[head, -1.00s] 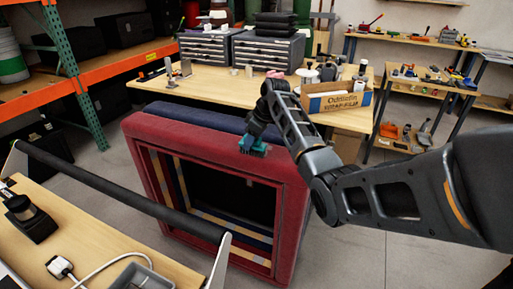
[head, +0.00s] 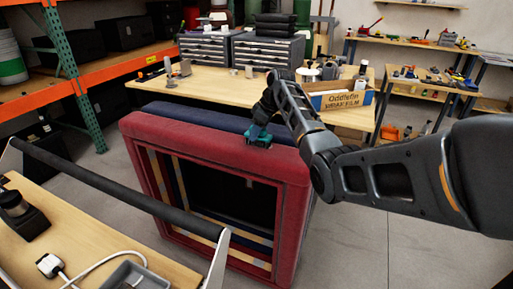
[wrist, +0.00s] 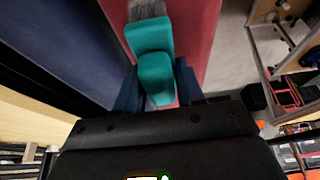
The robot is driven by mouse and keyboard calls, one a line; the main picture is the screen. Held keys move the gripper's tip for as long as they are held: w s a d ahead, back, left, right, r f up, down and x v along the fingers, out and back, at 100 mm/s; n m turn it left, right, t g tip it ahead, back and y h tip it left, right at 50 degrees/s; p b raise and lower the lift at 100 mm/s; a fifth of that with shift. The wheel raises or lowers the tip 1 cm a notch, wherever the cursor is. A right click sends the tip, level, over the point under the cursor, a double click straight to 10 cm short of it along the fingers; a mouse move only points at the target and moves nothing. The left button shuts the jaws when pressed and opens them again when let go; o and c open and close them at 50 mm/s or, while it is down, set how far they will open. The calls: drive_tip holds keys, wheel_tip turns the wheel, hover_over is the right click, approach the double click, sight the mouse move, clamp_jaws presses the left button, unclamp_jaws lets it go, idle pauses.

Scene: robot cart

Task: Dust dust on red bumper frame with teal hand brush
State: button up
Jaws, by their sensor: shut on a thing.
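The red bumper frame (head: 290,165) is a padded red frame standing upright on the floor in the head view, with a dark opening. My gripper (head: 261,124) is over its top, shut on the teal hand brush (head: 257,136). In the wrist view the brush (wrist: 152,38) sits between my blue fingertips (wrist: 158,84), its grey bristles pointing away from the gripper. The red padding (wrist: 196,30) lies beneath and to the right of it. The brush is at or just above the top face; I cannot tell whether the bristles touch. No dust is distinguishable.
A blue padded frame (head: 195,115) stands directly behind the red one. A wooden workbench (head: 215,82) with drawer units (head: 268,52) and a cardboard box (head: 343,101) is behind. My cart's dark rail runs at front left. Floor at right is clear.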

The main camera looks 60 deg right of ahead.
drive_tip(key=shift+d+f+b, duration=0.2)
drive_tip(key=shift+d+b, duration=0.4)
drive_tip(key=shift+d, duration=0.15)
drive_tip(key=shift+d+r, duration=0.1)
drive_tip(key=shift+d, duration=0.2)
drive_tip(key=shift+r, duration=0.1)
drive_tip(key=shift+a+r+p, duration=0.15)
drive_tip(key=shift+a+p, duration=0.6)
drive_tip(key=shift+p, duration=0.15)
drive_tip(key=shift+a+p, duration=1.15)
drive_tip(key=shift+s+a, duration=0.1)
drive_tip(key=shift+a, duration=0.3)
drive_tip(key=shift+f, duration=0.2)
